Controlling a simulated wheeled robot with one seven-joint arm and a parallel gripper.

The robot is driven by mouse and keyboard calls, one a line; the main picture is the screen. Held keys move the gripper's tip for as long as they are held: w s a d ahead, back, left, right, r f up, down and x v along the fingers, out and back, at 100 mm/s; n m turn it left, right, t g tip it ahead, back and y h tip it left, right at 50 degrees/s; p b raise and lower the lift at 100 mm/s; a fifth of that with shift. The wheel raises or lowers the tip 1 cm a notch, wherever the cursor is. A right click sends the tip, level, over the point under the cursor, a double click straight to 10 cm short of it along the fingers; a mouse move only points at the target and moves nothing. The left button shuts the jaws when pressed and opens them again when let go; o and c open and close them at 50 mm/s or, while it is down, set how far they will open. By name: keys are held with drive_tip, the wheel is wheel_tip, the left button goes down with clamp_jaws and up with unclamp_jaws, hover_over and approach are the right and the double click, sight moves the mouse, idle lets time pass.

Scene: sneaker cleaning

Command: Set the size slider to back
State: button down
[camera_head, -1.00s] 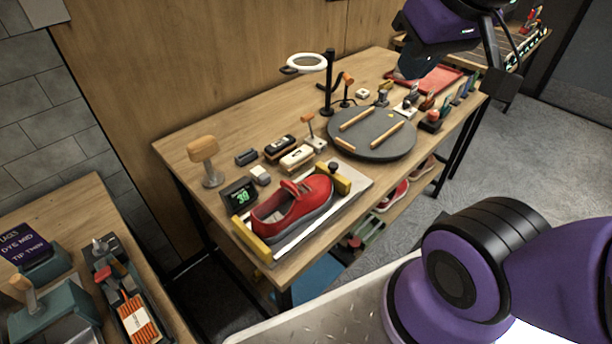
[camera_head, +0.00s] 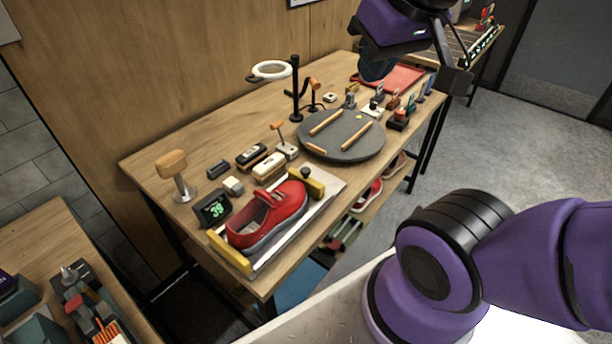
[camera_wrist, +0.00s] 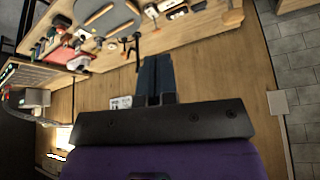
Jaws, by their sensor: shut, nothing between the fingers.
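A red sneaker (camera_head: 268,216) lies in a white measuring tray (camera_head: 328,198) at the near left of the wooden bench. A yellow end block (camera_head: 229,252) stands at its near left end. Another yellow block (camera_head: 316,186) with a black knob (camera_head: 305,173) stands at the far right end. It looks like the size slider. A small display (camera_head: 212,208) with green digits, seemingly 39, stands beside the tray. My gripper (camera_wrist: 154,58) is shut and empty in the wrist view, well away from the tray. Its fingertips are not clear in the head view.
A grey round mat (camera_head: 318,148) with wooden sticks lies mid-bench. A red tray (camera_head: 400,76) is at the far end. A second table (camera_head: 48,222) is at lower left.

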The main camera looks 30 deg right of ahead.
drive_tip(key=c, duration=1.4)
unclamp_jaws()
drive_tip(key=shift+w, duration=0.1)
drive_tip(key=o, duration=0.6)
drive_tip(key=w+f+m+g, duration=0.1)
drive_tip(key=w+f+m, duration=0.1)
drive_tip(key=w+m, duration=0.2)
drive_tip(key=shift+w+f+y, duration=0.25)
drive_tip(key=shift+w+y, duration=0.15)
drive_tip(key=shift+w, duration=0.55)
drive_tip(key=m+g, duration=0.4)
drive_tip(key=m, duration=1.5)
hover_over(306, 170)
wheel_tip(306, 170, down, 24)
drive_tip(key=f, duration=0.1)
drive_tip(key=shift+h, duration=0.4)
wheel_tip(306, 170, down, 10)
drive_tip(key=shift+w+r, duration=0.1)
